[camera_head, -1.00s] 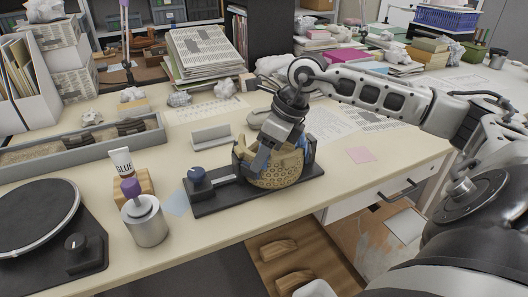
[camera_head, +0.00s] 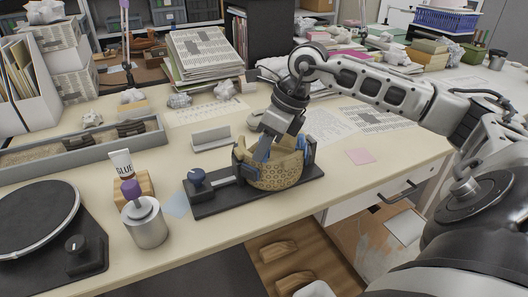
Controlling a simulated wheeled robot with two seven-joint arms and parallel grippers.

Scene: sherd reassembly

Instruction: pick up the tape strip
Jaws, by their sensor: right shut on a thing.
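My right gripper (camera_head: 264,148) points down at the left part of a tan, patterned bowl (camera_head: 275,178). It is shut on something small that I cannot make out. Its blue-grey fingers overlap the bowl's rim in the picture, and I cannot tell whether they touch it. The bowl sits in a dark clamp stand (camera_head: 215,198) with a blue knob (camera_head: 196,175) at left and a blue pad (camera_head: 308,149) at right. I cannot identify a tape strip with certainty. My left gripper is out of view.
A small grey holder (camera_head: 211,137) stands behind the clamp. At left are a metal pot with a purple top (camera_head: 146,225), a glue tube (camera_head: 122,164), a turntable (camera_head: 38,215) and a long grey tray (camera_head: 85,150). A pink note (camera_head: 360,156) lies on clear table at right.

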